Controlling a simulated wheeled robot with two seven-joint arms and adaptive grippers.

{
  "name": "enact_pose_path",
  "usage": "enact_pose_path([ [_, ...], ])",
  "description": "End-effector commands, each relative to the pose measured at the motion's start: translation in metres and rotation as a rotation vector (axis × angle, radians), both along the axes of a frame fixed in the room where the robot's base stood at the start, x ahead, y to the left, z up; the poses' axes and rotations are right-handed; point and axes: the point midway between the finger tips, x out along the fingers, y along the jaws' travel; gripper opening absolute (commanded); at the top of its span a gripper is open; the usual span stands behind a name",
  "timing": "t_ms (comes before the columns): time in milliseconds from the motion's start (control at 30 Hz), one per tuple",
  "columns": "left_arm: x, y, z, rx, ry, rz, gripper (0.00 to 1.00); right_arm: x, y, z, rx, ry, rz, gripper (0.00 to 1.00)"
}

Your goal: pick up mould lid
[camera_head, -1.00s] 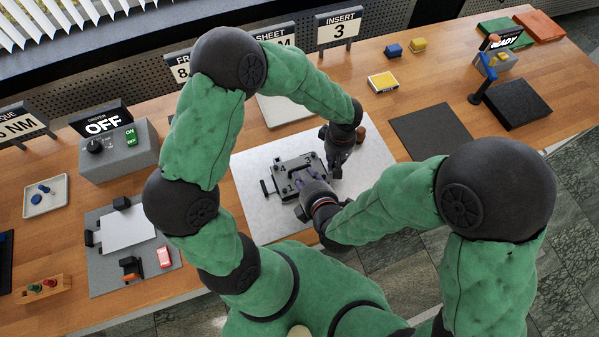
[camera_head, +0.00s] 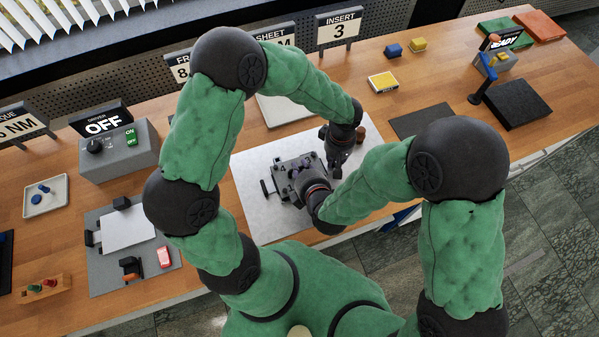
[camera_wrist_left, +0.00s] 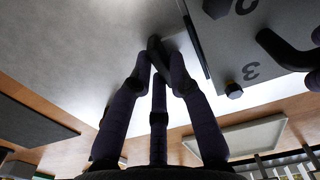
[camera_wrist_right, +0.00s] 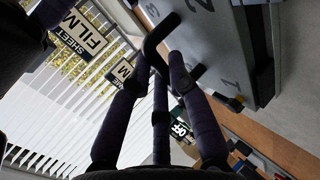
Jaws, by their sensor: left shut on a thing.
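The grey mould (camera_head: 284,166), with numbers on its lid, sits on a pale metal sheet. My left gripper (camera_head: 337,166) is at its right side; in the left wrist view its fingertips (camera_wrist_left: 160,66) are shut on a short dark handle (camera_wrist_left: 154,45) beside the mould (camera_wrist_left: 232,60). My right gripper (camera_head: 300,178) is over the mould. In the right wrist view its fingers (camera_wrist_right: 158,68) are apart, with a black bar handle (camera_wrist_right: 157,38) on the numbered lid (camera_wrist_right: 222,58) lying between them. Whether the fingers touch the bar is unclear.
The metal sheet (camera_head: 246,200) has bare room left of the mould. A driver box (camera_head: 120,155) stands to the left, and a dark mat (camera_head: 420,122) lies to the right. My two arms are close together over the mould.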

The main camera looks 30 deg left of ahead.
Motion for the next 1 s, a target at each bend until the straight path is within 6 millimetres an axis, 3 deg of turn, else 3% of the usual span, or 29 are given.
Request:
enact_pose_path([
  [433, 0.000, 0.000, 0.000, 0.001, -0.001, 0.000, 0.00, 0.001, 0.001, 0.006, 0.004, -0.003, 0.000, 0.00],
  [767, 0.000, 0.000, 0.000, 0.000, 0.000, 0.000, 0.00, 0.001, 0.001, 0.040, 0.007, -0.006, 0.000, 0.00],
  [1000, 0.000, 0.000, 0.000, 0.000, 0.000, 0.000, 0.00, -0.037, -0.040, 0.036, 0.000, -0.001, 0.002, 0.00],
])
